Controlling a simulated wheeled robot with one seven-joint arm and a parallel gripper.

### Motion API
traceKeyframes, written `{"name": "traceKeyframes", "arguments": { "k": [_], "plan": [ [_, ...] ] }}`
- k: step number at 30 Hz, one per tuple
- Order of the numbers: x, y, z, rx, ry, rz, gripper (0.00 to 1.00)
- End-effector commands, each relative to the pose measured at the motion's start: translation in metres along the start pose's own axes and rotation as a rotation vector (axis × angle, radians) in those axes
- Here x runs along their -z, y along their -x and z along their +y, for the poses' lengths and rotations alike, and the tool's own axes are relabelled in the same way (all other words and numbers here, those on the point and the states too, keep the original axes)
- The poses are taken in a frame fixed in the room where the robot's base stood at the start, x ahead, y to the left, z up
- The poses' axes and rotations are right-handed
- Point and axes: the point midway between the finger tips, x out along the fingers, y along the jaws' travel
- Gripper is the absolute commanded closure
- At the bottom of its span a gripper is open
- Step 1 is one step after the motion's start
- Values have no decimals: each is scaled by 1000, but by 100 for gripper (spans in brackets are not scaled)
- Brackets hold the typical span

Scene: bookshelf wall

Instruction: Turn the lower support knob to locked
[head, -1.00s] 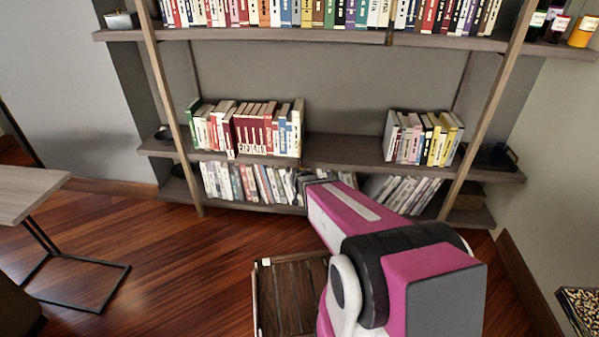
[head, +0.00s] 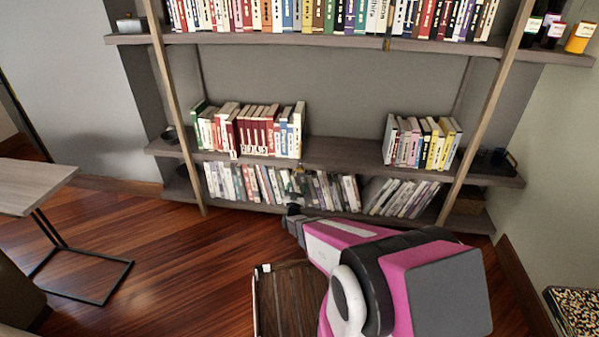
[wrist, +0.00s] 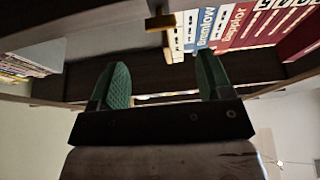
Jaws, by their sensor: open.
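The lower support knob, a small brass-coloured piece, sits on the front edge of the middle shelf, right of the red books. In the wrist view the knob (wrist: 160,21) is at the top, near the middle. In the head view the knob (head: 299,170) is small and its turned position cannot be made out. My gripper (wrist: 163,80) is open, with two green-padded fingers spread apart and nothing between them. In the head view my gripper (head: 293,209) is small and dark, just below the knob and apart from it.
The middle shelf (head: 345,152) holds books at left and right with a bare stretch between. The bottom shelf holds leaning books (head: 402,197). A similar brass piece (head: 388,43) is on the upper shelf edge. A side table (head: 30,190) stands left.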

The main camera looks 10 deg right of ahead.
Motion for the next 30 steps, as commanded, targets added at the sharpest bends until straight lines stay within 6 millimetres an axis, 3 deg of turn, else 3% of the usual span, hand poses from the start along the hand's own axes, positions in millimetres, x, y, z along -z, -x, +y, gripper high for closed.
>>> {"name": "traceKeyframes", "arguments": {
  "k": [12,18,30],
  "plan": [
    [-1,-69,-1,0,0,-1,28],
    [0,-94,-1,0,0,-2,28],
    [0,-103,0,1,0,-4,28]
  ]
}}
